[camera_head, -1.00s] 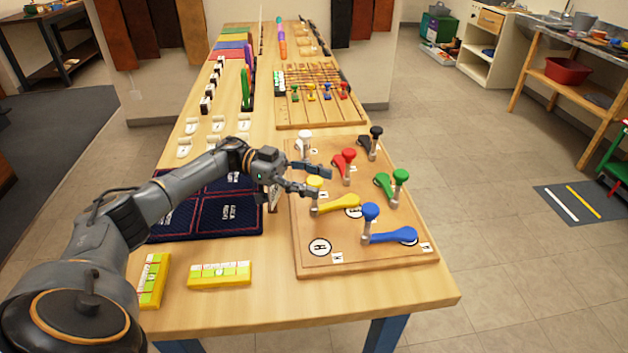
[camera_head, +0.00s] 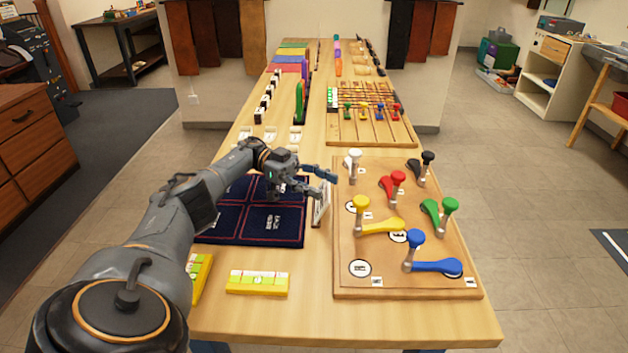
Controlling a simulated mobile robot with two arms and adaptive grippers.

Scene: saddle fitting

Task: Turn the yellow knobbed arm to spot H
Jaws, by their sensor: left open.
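The yellow knobbed arm (camera_head: 385,226) lies on the wooden board, its round knob (camera_head: 361,202) standing on a grey post at the left end and its wide end pointing right. The circle marked H (camera_head: 360,268) is bare, near the board's front left corner, below the yellow knob in the picture. My left gripper (camera_head: 329,184) is open and empty, above the board's left edge. It is up and left of the yellow knob and looks apart from it. My right gripper is not in view.
The board (camera_head: 346,287) also bears blue (camera_head: 435,266), green (camera_head: 433,211), red (camera_head: 390,187), white (camera_head: 354,168) and black (camera_head: 417,171) knobbed arms. Blue stands close to yellow on the right. A dark mat (camera_head: 230,234) and yellow blocks (camera_head: 257,283) lie to the left.

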